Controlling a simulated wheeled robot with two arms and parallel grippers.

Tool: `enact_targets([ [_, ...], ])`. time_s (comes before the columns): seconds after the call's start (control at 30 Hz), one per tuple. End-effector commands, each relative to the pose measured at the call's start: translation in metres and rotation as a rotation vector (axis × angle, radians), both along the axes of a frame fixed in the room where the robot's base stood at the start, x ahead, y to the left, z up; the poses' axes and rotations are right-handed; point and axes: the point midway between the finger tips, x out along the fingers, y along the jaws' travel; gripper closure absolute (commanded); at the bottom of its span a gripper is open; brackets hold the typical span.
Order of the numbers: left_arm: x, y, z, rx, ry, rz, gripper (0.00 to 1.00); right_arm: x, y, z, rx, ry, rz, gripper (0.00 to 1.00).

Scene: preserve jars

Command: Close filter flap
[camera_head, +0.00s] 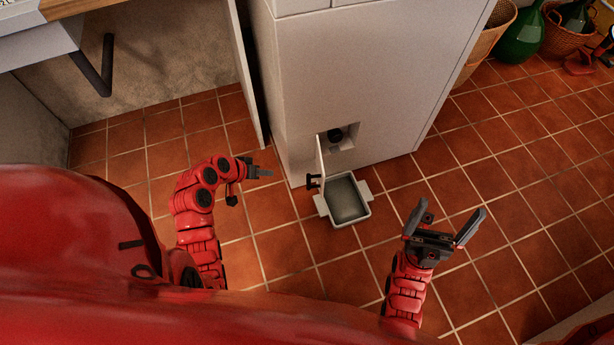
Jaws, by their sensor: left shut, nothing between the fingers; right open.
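The filter flap (319,161) is a thin white panel at the bottom of a tall white appliance (360,80). It stands open, swung outward from the left side of a square recess (347,143). A dark round filter knob (335,134) shows inside the recess. A small black latch (313,182) sits at the flap's lower outer end. My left gripper (268,172) is shut and empty, to the left of the flap and apart from it. My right gripper (448,226) is open and empty, to the right and in front of the appliance.
A shallow grey tray (327,206) with side handles stands on the tiled floor below the recess. A counter with a black bracket (100,70) is at upper left. Baskets (560,35) and a green bottle (520,38) stand at upper right. The floor at right is clear.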

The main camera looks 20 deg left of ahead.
Motion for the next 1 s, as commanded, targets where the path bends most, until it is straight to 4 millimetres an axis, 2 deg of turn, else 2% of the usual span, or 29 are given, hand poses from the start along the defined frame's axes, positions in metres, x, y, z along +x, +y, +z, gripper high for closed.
enact_targets([
  [0.1,-0.013,-0.007,-0.003,-0.024,0.049,-0.048,1.00,0.000,0.000,-0.002,0.000,0.000,0.000,0.02],
  [0.23,-0.013,-0.012,-0.010,-0.031,0.060,-0.061,1.00,0.000,0.000,-0.005,0.000,0.000,0.000,0.02],
  [0.37,-0.004,-0.021,-0.027,-0.031,0.059,-0.060,1.00,0.000,0.000,-0.011,0.000,0.000,0.000,0.02],
  [0.7,0.029,-0.049,-0.086,-0.030,0.059,-0.058,1.00,0.000,0.000,-0.032,0.000,0.000,0.000,0.02],
  [0.83,0.032,-0.070,-0.084,-0.028,0.055,-0.061,1.00,0.000,0.000,-0.033,0.000,0.000,0.000,0.02],
  [1.0,0.035,-0.085,-0.082,-0.027,0.053,-0.058,1.00,0.000,0.000,-0.035,0.000,0.000,0.000,0.02],
])
